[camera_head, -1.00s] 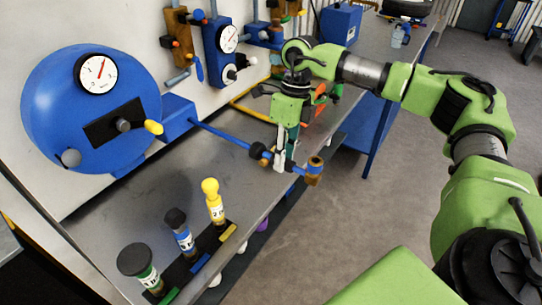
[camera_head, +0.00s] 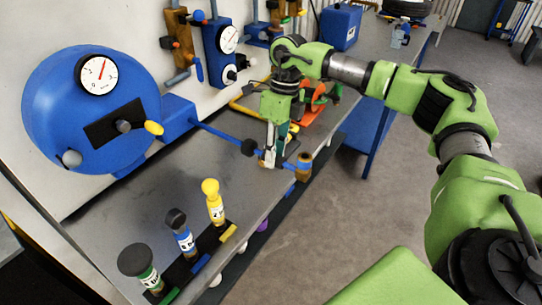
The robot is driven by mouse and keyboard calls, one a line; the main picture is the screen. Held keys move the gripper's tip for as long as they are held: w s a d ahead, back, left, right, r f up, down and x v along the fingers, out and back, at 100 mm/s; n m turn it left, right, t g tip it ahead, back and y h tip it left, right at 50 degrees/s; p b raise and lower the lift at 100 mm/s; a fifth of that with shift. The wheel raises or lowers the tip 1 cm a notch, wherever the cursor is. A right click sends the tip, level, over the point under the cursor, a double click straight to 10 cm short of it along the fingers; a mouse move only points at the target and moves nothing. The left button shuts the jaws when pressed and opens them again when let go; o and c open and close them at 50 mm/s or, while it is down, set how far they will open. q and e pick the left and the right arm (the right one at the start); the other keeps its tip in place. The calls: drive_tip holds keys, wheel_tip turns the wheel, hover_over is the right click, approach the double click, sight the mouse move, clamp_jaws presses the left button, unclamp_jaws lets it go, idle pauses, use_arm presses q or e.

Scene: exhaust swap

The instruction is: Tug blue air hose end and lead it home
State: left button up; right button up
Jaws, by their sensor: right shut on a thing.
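The blue air hose (camera_head: 218,133) runs out from the blue hose reel (camera_head: 60,110) on the wall, above the bench. Its end has a dark ball stop (camera_head: 249,148) and a brass-coloured fitting (camera_head: 304,166). My right gripper (camera_head: 270,162) points down and is shut on the hose end, between the ball stop and the fitting. The fitting sticks out to the right, near the bench's front edge. The gripper's fingers hide part of the hose. My left gripper is not in view.
Several labelled bottles with green, blue and yellow markings, including the yellow-topped one (camera_head: 213,202), stand in a rack at the bench's front left. An orange tool (camera_head: 312,108) lies behind my gripper. The metal bench (camera_head: 140,190) is clear between reel and rack.

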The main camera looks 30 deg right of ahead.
sight(258, 149)
drive_tip(key=shift+w+a, duration=0.15)
drive_tip(key=shift+w, duration=0.4)
drive_tip(key=shift+w+a, duration=0.25)
drive_tip(key=shift+w, duration=0.35)
drive_tip(key=shift+w+a, duration=0.25)
drive_tip(key=shift+w, duration=0.4)
drive_tip(key=shift+w+a, duration=0.25)
drive_tip(key=shift+w, duration=0.35)
drive_tip(key=shift+w+a+p, duration=0.15)
drive_tip(key=shift+w+a, duration=0.1)
drive_tip(key=shift+w, duration=0.35)
drive_tip(key=shift+w+a+p, duration=0.2)
drive_tip(key=shift+w+a, duration=0.1)
drive_tip(key=shift+w, duration=0.35)
drive_tip(key=shift+w+a+p, duration=0.15)
drive_tip(key=shift+w+a, duration=0.1)
drive_tip(key=shift+w, duration=0.35)
drive_tip(key=shift+w+a+r, duration=0.1)
drive_tip(key=shift+w+a, duration=0.1)
drive_tip(key=shift+w, duration=0.25)
drive_tip(key=shift+w+a, duration=0.2)
drive_tip(key=shift+w, duration=0.25)
drive_tip(key=shift+w+a, duration=0.2)
drive_tip(key=shift+w, duration=0.3)
drive_tip(key=shift+w+a, duration=0.15)
drive_tip(key=shift+w, duration=0.3)
